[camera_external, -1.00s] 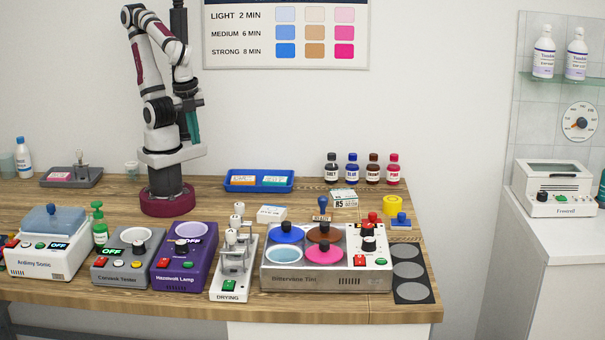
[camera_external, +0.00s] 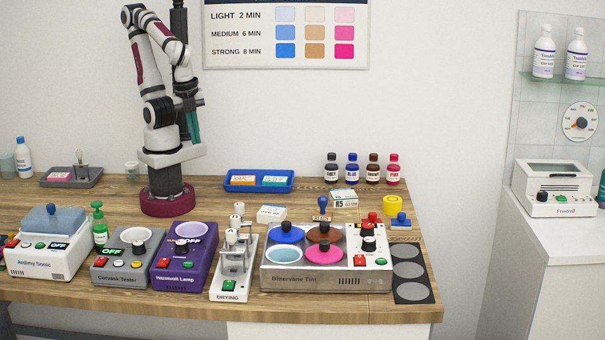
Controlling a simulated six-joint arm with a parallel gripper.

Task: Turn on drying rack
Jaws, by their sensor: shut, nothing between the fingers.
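The drying rack (camera_external: 247,277) is a narrow white unit labelled DRYING near the front edge of the table. It has grey metal holders, white knobs on top and a green button (camera_external: 229,285) at its front. My gripper (camera_external: 195,139) has teal fingers, is shut and empty, and points down. It hangs high above the back of the table, up and left of the drying rack and well apart from it. Whether the rack is on cannot be told from its button.
The purple Hazelwott Lamp (camera_external: 166,272) stands close on the rack's left. The silver Bitterview Tint unit (camera_external: 312,284) with coloured wells stands on its right. Behind are a white card box (camera_external: 271,214) and a blue tray (camera_external: 259,188). Some wood is bare around my base.

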